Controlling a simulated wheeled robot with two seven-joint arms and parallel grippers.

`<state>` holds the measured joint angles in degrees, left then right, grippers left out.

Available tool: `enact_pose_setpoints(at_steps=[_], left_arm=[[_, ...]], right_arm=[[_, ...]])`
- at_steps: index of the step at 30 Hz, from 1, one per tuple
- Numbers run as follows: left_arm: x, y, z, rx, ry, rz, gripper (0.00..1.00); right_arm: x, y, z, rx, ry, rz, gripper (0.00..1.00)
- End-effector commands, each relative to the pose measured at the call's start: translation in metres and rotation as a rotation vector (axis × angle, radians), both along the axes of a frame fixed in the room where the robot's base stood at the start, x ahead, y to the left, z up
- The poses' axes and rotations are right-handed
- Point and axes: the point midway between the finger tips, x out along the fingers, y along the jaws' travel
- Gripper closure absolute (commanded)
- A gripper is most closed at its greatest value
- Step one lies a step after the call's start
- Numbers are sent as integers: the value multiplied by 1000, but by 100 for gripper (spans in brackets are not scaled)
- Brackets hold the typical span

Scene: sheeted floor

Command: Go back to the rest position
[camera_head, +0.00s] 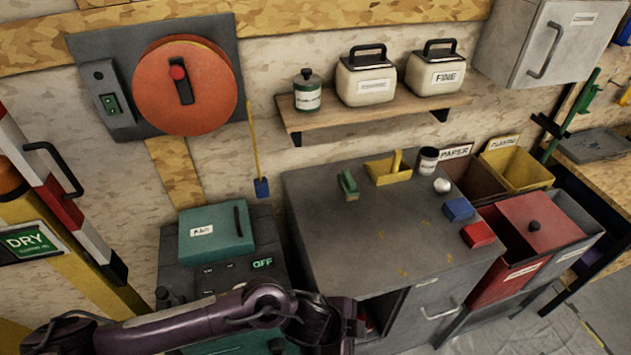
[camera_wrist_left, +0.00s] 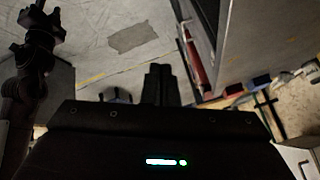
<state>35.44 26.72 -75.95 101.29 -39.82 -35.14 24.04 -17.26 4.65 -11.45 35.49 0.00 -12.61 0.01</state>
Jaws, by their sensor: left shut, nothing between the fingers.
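My left arm comes in from the left along the bottom of the head view. Its dark gripper (camera_head: 350,325) is in front of the grey cabinet's lower front, by an open dark compartment, and is partly cut off by the bottom edge. In the left wrist view the two fingers of my left gripper (camera_wrist_left: 160,84) are together with nothing between them. A dark arm, which looks like my right one, stands at the left of that view. Its end (camera_wrist_left: 40,25) is too dark to tell if the fingers are apart. The head view does not show it.
The grey cabinet (camera_head: 350,235) carries a green-handled brush (camera_head: 348,185), a yellow scoop (camera_head: 388,170), a can (camera_head: 427,160), a white ball (camera_head: 442,185), and blue (camera_head: 458,209) and red (camera_head: 478,235) blocks. Bins stand right of it. A teal box (camera_head: 215,235) is left. Floor shows at bottom right.

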Motion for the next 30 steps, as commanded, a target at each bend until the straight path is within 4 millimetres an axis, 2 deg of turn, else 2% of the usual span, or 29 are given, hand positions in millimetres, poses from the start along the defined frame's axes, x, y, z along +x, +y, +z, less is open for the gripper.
enact_pose_setpoints(at_steps=[1,2,3,5,6,8,10,14,15,18,24,30], left_arm=[[-5,-20,22,-70,-6,55,100],[-3,-28,36,-106,-14,100,100],[1,-35,55,-150,-22,165,100],[11,-35,81,-201,-26,281,100],[18,-29,96,-228,-23,362,100],[30,-12,113,-252,-9,494,100],[41,19,126,-260,22,659,100],[47,94,128,-219,104,948,100],[44,116,126,-199,130,1021,100],[33,161,119,-148,188,1167,100],[3,226,108,-55,281,1363,100],[-31,273,101,29,362,1511,100]], right_arm=[[-1,0,0,0,2,0,64],[-2,0,0,-1,3,0,64],[-2,0,0,-1,3,0,64],[-1,0,0,0,2,0,64],[-1,0,0,0,2,0,64],[-1,0,0,0,2,0,64],[-1,0,0,0,1,0,64],[0,0,0,0,1,0,64],[0,0,0,1,1,-1,64],[0,1,0,1,0,-1,64],[1,2,0,2,-2,-1,64],[2,2,0,3,-3,-1,64]])
